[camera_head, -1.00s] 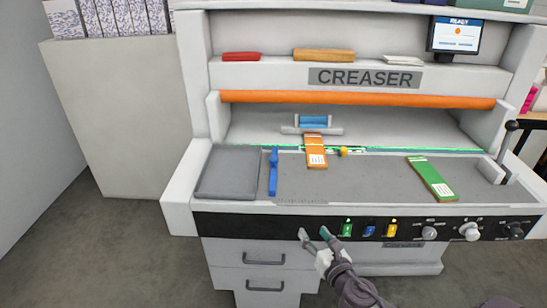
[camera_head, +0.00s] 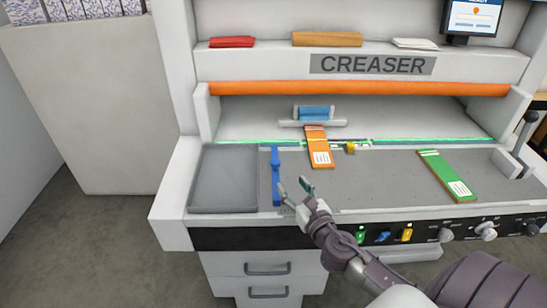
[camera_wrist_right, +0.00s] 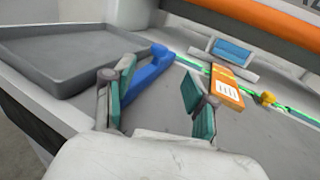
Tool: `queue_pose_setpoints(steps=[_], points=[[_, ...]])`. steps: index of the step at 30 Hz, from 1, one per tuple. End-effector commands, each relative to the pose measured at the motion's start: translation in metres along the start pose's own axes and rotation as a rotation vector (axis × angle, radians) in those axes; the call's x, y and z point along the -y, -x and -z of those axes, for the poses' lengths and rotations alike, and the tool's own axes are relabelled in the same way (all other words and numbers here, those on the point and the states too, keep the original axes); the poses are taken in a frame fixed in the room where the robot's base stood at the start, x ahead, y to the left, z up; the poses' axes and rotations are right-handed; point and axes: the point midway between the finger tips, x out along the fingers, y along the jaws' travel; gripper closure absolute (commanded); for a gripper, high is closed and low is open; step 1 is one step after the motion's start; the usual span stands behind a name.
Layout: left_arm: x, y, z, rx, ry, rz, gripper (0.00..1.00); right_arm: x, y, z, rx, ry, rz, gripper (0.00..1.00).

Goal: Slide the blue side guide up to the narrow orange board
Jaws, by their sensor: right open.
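The blue side guide (camera_head: 276,176) stands on the grey creaser bed between the grey tray and the narrow orange board. It also shows in the right wrist view (camera_wrist_right: 150,68), beyond the left finger, which hides part of it. The narrow orange board (camera_head: 319,148), with a white label, lies to the right of the guide with a clear gap between. It also shows in the right wrist view (camera_wrist_right: 227,88). My right gripper (camera_head: 294,188) is open and empty at the bed's front, just right of the guide's near end. My left gripper is not in view.
The grey tray (camera_head: 194,207) lies left of the guide. A green board (camera_head: 446,175) lies at the bed's right. A yellow knob (camera_head: 350,148) sits right of the orange board. An orange bar (camera_head: 360,89) crosses above the bed. Control buttons line the front panel.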

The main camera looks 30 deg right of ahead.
Motion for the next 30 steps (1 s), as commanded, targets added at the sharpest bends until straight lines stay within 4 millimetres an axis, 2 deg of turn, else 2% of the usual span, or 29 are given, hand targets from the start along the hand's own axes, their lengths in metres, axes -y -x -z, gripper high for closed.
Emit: queue_pose_setpoints(steps=[3, 7, 11, 15, 19, 30], points=[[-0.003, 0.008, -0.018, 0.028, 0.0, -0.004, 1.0, 0.0, -0.026, -0.004, 0.004, 0.001, 0.001, 0.44], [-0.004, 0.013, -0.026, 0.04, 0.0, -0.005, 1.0, 0.001, -0.055, -0.004, 0.003, 0.001, 0.002, 0.44], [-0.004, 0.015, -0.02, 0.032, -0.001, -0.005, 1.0, 0.0, -0.081, -0.003, 0.003, 0.0, 0.002, 0.44], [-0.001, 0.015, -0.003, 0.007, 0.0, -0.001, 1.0, 0.0, -0.101, -0.002, 0.002, 0.001, 0.001, 0.44], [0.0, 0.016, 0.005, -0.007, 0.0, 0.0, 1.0, 0.0, -0.112, -0.002, 0.002, 0.001, 0.0, 0.44], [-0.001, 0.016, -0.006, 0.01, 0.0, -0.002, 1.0, 0.0, -0.116, -0.001, 0.001, 0.001, -0.001, 0.45]])
